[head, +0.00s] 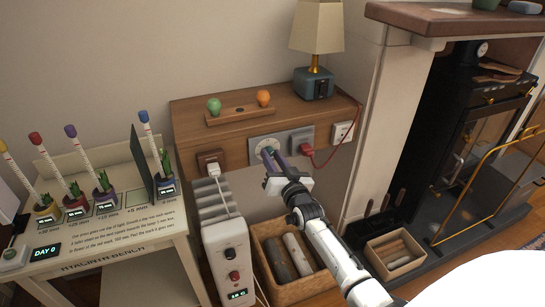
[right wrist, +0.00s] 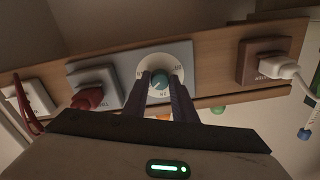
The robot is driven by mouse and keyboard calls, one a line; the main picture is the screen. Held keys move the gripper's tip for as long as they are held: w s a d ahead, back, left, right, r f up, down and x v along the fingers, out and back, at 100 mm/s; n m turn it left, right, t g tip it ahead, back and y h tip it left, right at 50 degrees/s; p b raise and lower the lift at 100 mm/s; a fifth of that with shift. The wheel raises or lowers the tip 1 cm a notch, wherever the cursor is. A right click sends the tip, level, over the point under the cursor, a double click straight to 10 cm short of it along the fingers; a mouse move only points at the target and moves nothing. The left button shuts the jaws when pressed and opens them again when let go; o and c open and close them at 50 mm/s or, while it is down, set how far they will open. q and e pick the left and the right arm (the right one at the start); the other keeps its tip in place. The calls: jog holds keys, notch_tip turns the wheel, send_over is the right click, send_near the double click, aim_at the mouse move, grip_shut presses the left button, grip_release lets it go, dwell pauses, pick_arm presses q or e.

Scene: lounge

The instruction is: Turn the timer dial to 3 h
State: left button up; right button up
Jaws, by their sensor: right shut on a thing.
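The timer is a pale plate with a round white face (head: 262,146) on the front of the wooden shelf unit, partly hidden by my gripper in the head view. My left gripper is not in view.
A red plug (head: 306,150) and a white socket plate (head: 342,132) are right of the timer; a brown socket with a white plug (head: 211,166) is left. A white heater (head: 228,245) and a wooden crate (head: 262,283) stand below. A lamp (head: 316,45) stands on top.

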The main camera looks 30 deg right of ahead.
dwell(0.4)
jog(key=o, duration=1)
jog(key=shift+o, duration=0.2)
jog(key=shift+s, duration=0.15)
jog(key=p+v, duration=0.2)
jog(key=v, duration=0.8)
jog(key=shift+a, duration=0.1)
